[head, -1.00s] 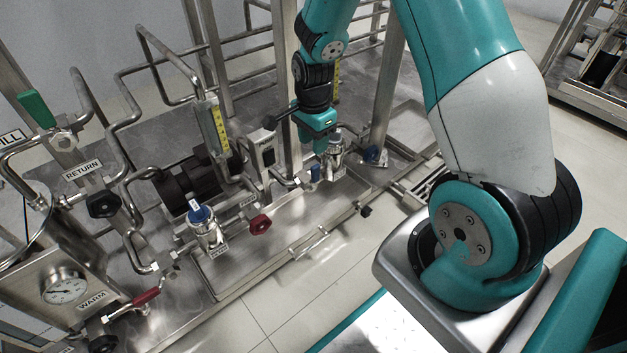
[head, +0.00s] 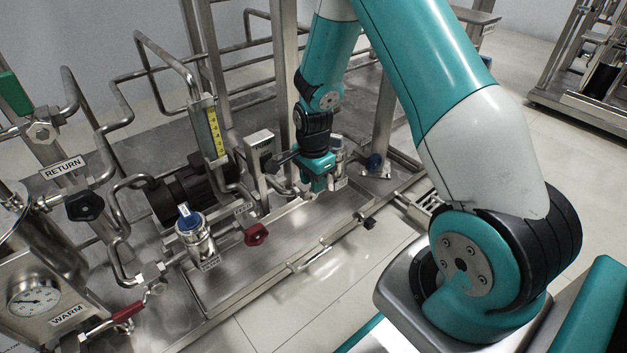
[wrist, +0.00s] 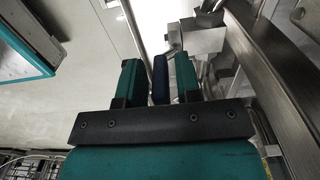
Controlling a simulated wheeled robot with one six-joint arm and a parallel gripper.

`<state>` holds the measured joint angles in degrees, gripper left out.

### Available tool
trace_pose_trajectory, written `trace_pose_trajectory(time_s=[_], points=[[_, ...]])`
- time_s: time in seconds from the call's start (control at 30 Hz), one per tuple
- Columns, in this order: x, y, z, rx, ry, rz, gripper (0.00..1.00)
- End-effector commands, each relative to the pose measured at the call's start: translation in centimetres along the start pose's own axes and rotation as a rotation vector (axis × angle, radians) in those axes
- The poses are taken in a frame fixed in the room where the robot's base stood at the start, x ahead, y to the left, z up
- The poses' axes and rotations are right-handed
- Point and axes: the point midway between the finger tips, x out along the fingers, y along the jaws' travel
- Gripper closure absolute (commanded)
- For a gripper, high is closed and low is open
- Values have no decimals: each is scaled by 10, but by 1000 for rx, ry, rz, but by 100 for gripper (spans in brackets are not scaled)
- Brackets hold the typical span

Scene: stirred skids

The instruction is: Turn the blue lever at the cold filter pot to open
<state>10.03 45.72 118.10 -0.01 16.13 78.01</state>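My gripper (head: 318,188) points down beside a small silver pot (head: 338,152) at the back right of the skid tray in the head view. In the wrist view, my gripper's two teal fingers (wrist: 159,80) stand apart, one on each side of a blue lever (wrist: 160,80). Narrow gaps show between the lever and both fingers, so my gripper looks open around it. In the head view the lever is mostly hidden by my gripper. The label on this pot is too small to read, so I cannot confirm it is the cold filter pot.
A second silver pot (head: 195,238) with a blue top stands nearer, by a red knob (head: 256,234). A grey labelled box (head: 259,145) on a post stands left of my gripper. A steel upright (head: 383,120) rises behind it. The floor in front of the tray is clear.

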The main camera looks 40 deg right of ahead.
Motion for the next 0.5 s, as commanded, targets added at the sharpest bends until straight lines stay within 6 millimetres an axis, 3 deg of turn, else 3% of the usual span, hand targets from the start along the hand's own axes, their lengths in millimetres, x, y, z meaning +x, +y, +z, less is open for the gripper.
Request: trace_pose_trajectory(time_s=[0.03, 0.13, 0.5], points=[[0, 0, 0, 0, 0, 0, 80], [0, 0, 0, 0, 0, 0, 100], [-1, 0, 3, -3, 31, 2, 100]])
